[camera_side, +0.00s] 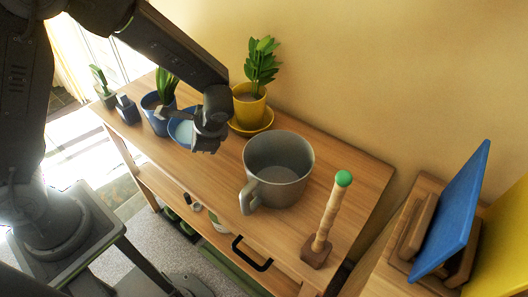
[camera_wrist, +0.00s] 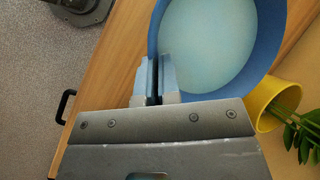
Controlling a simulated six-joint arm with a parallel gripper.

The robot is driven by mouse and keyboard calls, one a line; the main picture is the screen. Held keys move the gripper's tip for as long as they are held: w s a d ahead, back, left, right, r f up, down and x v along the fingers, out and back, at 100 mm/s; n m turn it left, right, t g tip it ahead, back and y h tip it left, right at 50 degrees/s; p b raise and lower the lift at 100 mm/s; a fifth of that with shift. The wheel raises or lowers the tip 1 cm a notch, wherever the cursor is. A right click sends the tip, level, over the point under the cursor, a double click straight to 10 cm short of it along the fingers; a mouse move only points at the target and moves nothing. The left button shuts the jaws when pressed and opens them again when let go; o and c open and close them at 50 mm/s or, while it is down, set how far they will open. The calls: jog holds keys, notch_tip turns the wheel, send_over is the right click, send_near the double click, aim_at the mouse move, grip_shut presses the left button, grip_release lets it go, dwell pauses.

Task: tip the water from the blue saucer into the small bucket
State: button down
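The blue saucer (camera_side: 174,137) is at the left of the tabletop in the side view, partly hidden by my gripper (camera_side: 207,146). In the wrist view the blue saucer (camera_wrist: 272,22) is large, with pale bluish water filling its middle. The fingers of my gripper (camera_wrist: 156,66) are close together there, one on each side of the saucer's near left rim, shut on it. I cannot tell whether the saucer is clear of the table. The small bucket (camera_side: 262,160), grey with a side handle, stands upright right of my gripper, apart from the saucer.
A yellow pot (camera_side: 249,108) with a plant stands on a yellow saucer behind my gripper. A blue pot (camera_side: 152,112) with a plant is just left of the blue saucer. A green-topped wooden post (camera_side: 328,222) stands right of the bucket.

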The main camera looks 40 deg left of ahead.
jog(key=w+n+g+h, duration=0.1)
jog(key=n, duration=0.2)
jog(key=w+n+g, duration=0.1)
jog(key=n+g, duration=0.1)
jog(key=n, duration=0.2)
jog(key=w+n+g+h, duration=0.1)
jog(key=w+n, duration=0.1)
jog(key=n, duration=0.1)
jog(key=shift+a+r+n+h, duration=0.1)
jog(key=shift+n+h, duration=0.2)
jog(key=shift+n, duration=0.1)
jog(key=w+n+h, duration=0.1)
jog(key=n, duration=0.1)
jog(key=w+n+g+h, duration=0.1)
jog(key=n, duration=0.1)
jog(key=n+h, duration=0.1)
jog(key=n, duration=0.1)
jog(key=shift+w+r, duration=0.4)
jog(key=w+a+r+n+t+h, duration=0.1)
jog(key=w+r+n+t+h, duration=0.2)
jog(key=w+n, duration=0.6)
jog(key=shift+w+a+r+n+t+h, duration=0.3)
jog(key=shift+n+t+h, duration=0.3)
jog(key=shift+n, duration=2.7)
jog(key=shift+s+d+r+y, duration=0.1)
jog(key=shift+d+r+y, duration=0.45)
jog(key=shift+r+y, duration=0.35)
jog(key=shift+s+d+r+y, duration=0.1)
jog(key=shift+d+r+y, duration=0.4)
jog(key=shift+r+y, duration=0.4)
